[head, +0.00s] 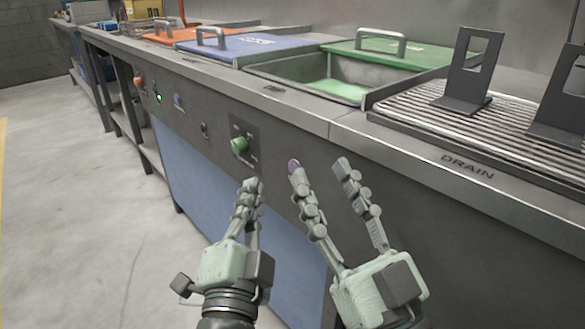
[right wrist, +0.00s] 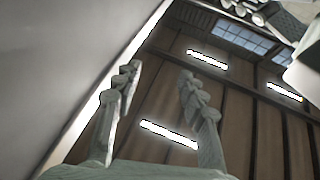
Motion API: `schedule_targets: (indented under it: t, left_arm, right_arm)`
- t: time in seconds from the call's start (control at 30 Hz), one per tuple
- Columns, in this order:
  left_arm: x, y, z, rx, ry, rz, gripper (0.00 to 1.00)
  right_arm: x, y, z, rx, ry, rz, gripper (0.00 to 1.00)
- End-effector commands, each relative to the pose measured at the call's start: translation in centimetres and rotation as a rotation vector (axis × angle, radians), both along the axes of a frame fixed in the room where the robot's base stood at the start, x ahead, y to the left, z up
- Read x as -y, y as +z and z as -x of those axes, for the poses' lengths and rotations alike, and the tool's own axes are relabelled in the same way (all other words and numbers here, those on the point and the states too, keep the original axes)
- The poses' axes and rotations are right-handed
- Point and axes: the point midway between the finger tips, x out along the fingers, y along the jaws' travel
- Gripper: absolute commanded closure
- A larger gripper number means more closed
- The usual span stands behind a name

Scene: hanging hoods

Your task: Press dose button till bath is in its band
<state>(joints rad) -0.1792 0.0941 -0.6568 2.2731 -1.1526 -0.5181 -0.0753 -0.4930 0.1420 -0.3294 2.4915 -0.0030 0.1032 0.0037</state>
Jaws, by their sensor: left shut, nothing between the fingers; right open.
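The bath (head: 335,70) is an open tank with pale green liquid (head: 342,90), its green lid (head: 385,52) pushed toward the back. On the front panel below is a green knob (head: 239,145) on a dark plate. A small purple round button (head: 293,164) shows at the tip of my right gripper's left finger, partly hidden; I cannot tell whether they touch. My left gripper (head: 250,186) is shut and empty, just below the green knob and apart from it. My right gripper (head: 320,164) is open and empty before the panel; its spread fingers show in the right wrist view (right wrist: 158,74). No level band is readable.
Blue (head: 255,45) and orange (head: 180,34) lidded tanks stand further left. A ribbed drain board (head: 470,120) with dark upright brackets (head: 470,70) is at right. The counter's front edge overhangs the panel. Several small controls (head: 178,100) sit further left. The floor at left is clear.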

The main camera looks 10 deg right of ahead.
Motion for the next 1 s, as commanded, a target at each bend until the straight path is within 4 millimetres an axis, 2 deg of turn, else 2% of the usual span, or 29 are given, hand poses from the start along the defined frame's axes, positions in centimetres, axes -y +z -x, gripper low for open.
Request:
schedule_targets:
  t: [0.03, 0.3, 1.0]
  left_arm:
    - [0.01, 0.01, -0.01, 0.0, 0.0, 0.0, 1.0]
    - [0.0, 0.02, -0.01, 0.0, 0.0, 0.0, 1.0]
    - [0.01, 0.01, -0.01, 0.0, 0.0, 0.0, 1.0]
  right_arm:
    - [0.0, -0.01, 0.0, 0.0, 0.0, 0.0, 0.69]
    - [-0.01, 0.0, 0.0, 0.0, 0.0, 0.0, 1.0]
    - [0.01, 0.04, 0.01, 0.001, 0.0, 0.0, 1.0]
